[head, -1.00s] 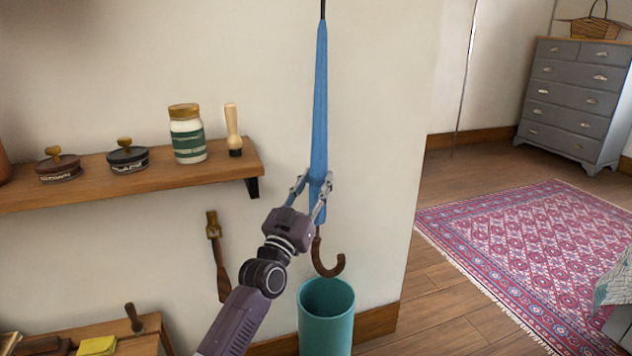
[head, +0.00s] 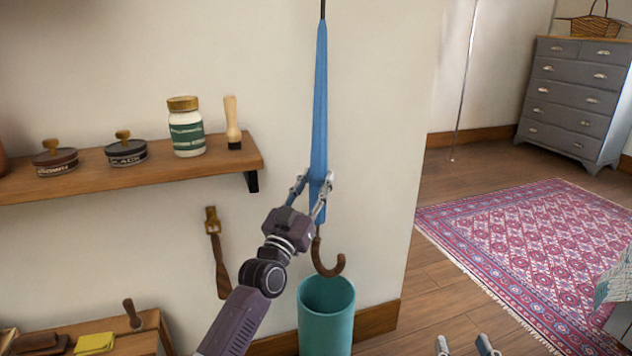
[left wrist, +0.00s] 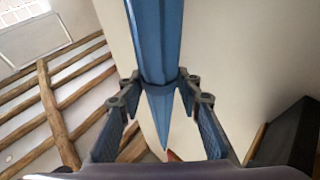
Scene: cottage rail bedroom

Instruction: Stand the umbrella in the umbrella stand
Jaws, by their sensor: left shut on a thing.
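The furled blue umbrella (head: 319,100) hangs nearly vertical, its dark tip up and its brown hooked handle (head: 328,266) down. My left gripper (head: 316,184) is shut on the lower part of the blue canopy. The umbrella also shows between the fingers in the left wrist view (left wrist: 156,40). The teal umbrella stand (head: 326,325) is on the floor by the wall, its open mouth just below the hook. The hook is apart from the rim. The tips of my right gripper (head: 466,346) show spread apart and empty at the bottom edge.
A wooden wall shelf (head: 130,178) with a jar (head: 186,128), tins and a brush is left of the umbrella. A low wooden unit (head: 140,340) is at lower left. A patterned rug (head: 530,250) and a grey dresser (head: 575,100) are at right.

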